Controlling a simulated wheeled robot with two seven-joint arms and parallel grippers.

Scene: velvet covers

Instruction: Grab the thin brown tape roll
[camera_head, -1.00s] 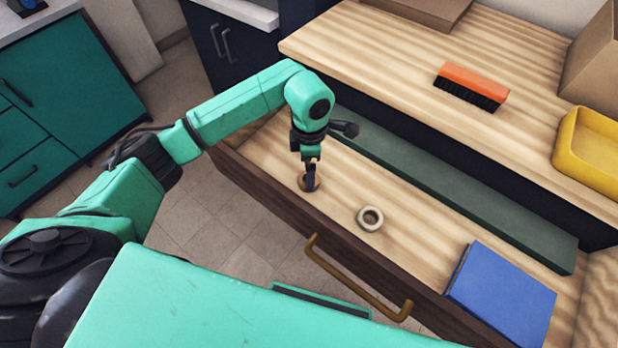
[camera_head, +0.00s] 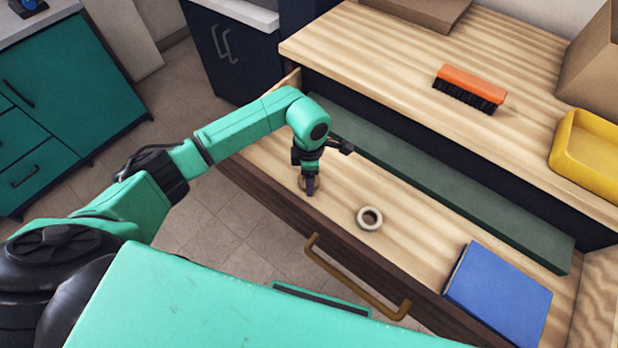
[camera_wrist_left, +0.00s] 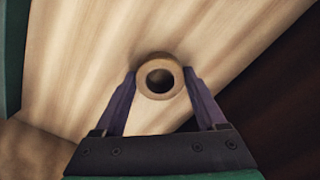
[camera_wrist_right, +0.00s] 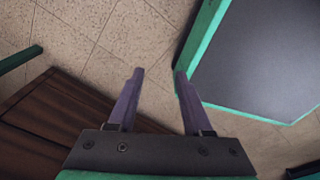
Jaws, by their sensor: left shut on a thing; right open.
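The thin brown tape roll (camera_wrist_left: 160,65) is a small tan ring in the left wrist view, between the tips of my left gripper (camera_wrist_left: 160,80). The fingers are shut on its two sides. In the head view my left gripper (camera_head: 309,190) points down into the open drawer, and the roll (camera_head: 301,183) is partly hidden behind the fingers. My right gripper (camera_wrist_right: 158,75) is open and empty above the floor in the right wrist view.
A paler, thicker tape roll (camera_head: 370,218) lies in the drawer to the right. A blue box (camera_head: 500,292) is at the drawer's right end. The drawer front with its brass handle (camera_head: 355,278) stands nearest me. A brush (camera_head: 471,86) and yellow tray (camera_head: 585,165) sit on the countertop.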

